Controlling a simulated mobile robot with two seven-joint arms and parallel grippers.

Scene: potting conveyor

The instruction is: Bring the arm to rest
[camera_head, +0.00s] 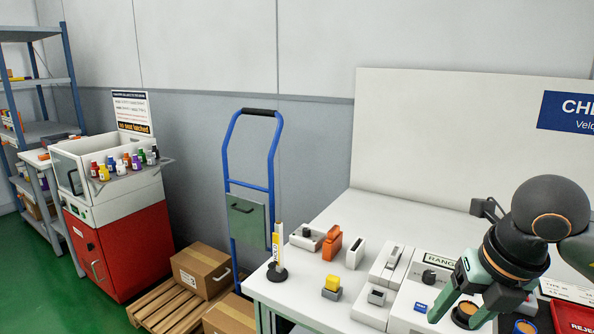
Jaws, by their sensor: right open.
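My right arm comes in from the right edge in the camera_head view. My left gripper is not in view.
Left of the panel stand an orange block (332,245), a white block (355,254), a yellow-topped block (332,285) and a yellow-and-white post (277,250). A red tray (573,318) is at the right. A blue hand truck (229,160) stands beyond the table's left edge.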

